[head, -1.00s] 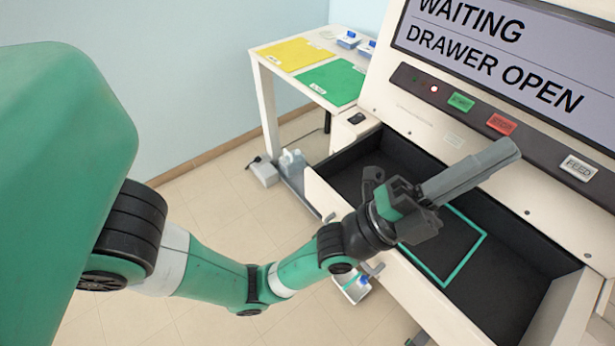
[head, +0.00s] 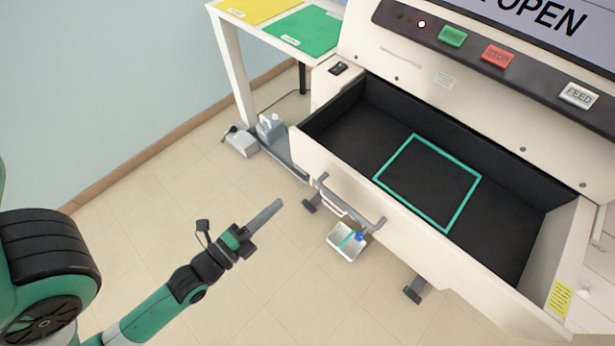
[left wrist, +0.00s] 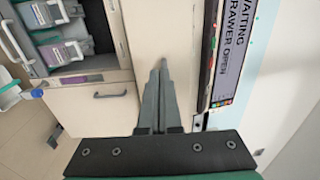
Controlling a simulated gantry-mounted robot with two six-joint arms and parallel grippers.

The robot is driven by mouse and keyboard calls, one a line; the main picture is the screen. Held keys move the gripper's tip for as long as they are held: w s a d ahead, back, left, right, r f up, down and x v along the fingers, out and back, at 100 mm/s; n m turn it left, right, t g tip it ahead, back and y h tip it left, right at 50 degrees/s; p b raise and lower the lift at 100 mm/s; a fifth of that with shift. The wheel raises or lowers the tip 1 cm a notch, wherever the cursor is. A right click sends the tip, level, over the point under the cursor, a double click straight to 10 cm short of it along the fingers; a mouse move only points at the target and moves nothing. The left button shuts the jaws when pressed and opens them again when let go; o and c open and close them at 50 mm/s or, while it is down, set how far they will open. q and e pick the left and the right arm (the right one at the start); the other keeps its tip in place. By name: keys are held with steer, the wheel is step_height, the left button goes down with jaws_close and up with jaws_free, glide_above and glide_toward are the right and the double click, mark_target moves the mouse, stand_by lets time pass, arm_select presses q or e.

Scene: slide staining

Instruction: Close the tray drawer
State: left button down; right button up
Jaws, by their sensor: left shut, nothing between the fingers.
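The tray drawer (head: 325,180) of the machine stands open in the head view. Its black inside is empty apart from a teal square outline (head: 456,218) on the floor. A grey bar handle (head: 345,207) sits on the white front panel. My left gripper (head: 277,206) is shut and empty, in front of the drawer and left of the handle in the picture, apart from it. In the left wrist view the shut fingers (left wrist: 162,75) point toward a white machine surface. My right gripper is not in view.
The machine panel carries a green button (head: 452,36), a red STOP button (head: 498,55) and a FEED button (head: 578,95). A side table (head: 230,50) with yellow and green mats stands at the back left. A small white tray (head: 346,241) is below the handle. Floor at left is free.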

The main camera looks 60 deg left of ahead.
arm_select(q)
steer(key=w, duration=0.1)
steer(key=p, duration=0.4)
glide_toward(317, 167)
steer(key=x, duration=0.5)
steer(key=shift+w+a, duration=0.1)
steer(key=shift+w, duration=0.3)
steer(key=shift+w+a, duration=0.2)
steer(key=shift+w, duration=0.3)
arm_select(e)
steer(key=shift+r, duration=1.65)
arm_select(q)
steer(key=shift+p, duration=0.35)
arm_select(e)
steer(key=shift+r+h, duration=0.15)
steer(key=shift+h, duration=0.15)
